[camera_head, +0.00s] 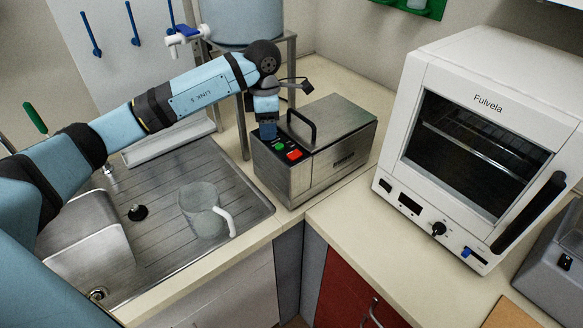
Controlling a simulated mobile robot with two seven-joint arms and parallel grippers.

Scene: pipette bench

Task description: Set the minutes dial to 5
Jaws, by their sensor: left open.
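My left arm reaches in from the left, and my left gripper (268,131) points down at the left end of the control panel on a steel box-shaped device (320,177). It is open, and I cannot tell whether it touches the panel. The panel shows a green button (279,146) and a red button (294,155) beside the gripper. Any control under the gripper is hidden. A black knob (438,229) sits on the lower front of the white oven (486,60) at the right, well away from the gripper. No minute markings are readable. My right gripper is not in view.
A metal sink (85,255) with a drainboard holding a clear jug (203,211) lies left of the device. A blue tank (243,20) on a metal stand rises behind. The beige counter (385,235) in front of the oven is clear.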

